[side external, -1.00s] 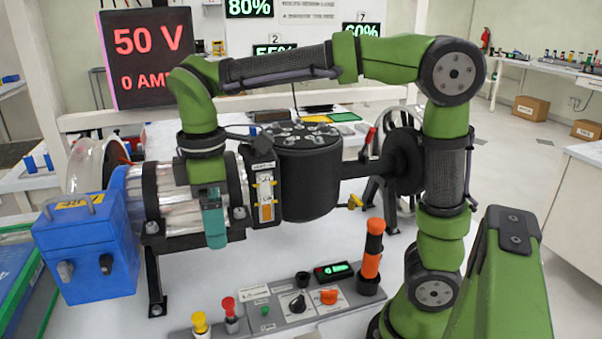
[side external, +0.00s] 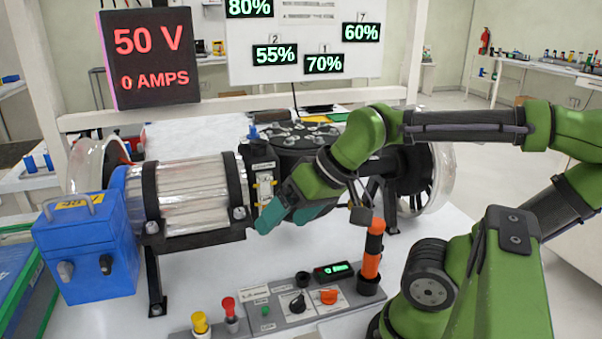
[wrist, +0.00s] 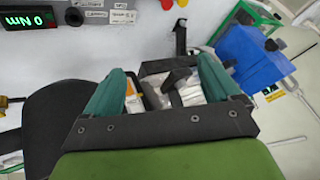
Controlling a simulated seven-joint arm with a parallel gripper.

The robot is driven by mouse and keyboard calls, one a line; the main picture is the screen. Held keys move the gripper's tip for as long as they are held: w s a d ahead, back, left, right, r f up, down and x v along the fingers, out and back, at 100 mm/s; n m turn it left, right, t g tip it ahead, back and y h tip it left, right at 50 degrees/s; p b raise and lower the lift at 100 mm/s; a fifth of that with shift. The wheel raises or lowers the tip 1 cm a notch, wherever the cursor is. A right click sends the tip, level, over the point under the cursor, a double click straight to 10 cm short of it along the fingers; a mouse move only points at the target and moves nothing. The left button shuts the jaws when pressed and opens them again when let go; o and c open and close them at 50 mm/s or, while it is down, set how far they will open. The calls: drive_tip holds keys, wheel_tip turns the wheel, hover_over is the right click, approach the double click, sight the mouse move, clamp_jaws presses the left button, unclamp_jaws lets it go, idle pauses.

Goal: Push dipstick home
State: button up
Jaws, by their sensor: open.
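A small blue knob (side external: 253,133) stands up from the top of the dark gauge block (side external: 262,172), between the silver cylinder and the black drum. It looks like the dipstick's handle; its shaft is hidden, and how deep it sits cannot be told. My gripper (side external: 283,218) hangs in front of and below the block, tilted down to the left, its teal fingers apart from the knob. In the wrist view my gripper (wrist: 162,64) is open, with nothing held between its fingers. Silver cylinder and dark bracket parts show behind them; the blue knob cannot be made out there.
The silver cylinder (side external: 190,192) and blue box (side external: 88,248) lie left of my gripper. The black drum (side external: 300,137) is close behind it. A control panel (side external: 300,303) with an orange-black post (side external: 372,255) stands in front.

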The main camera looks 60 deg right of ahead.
drive_tip(key=c, duration=0.7)
drive_tip(key=shift+o, duration=0.2)
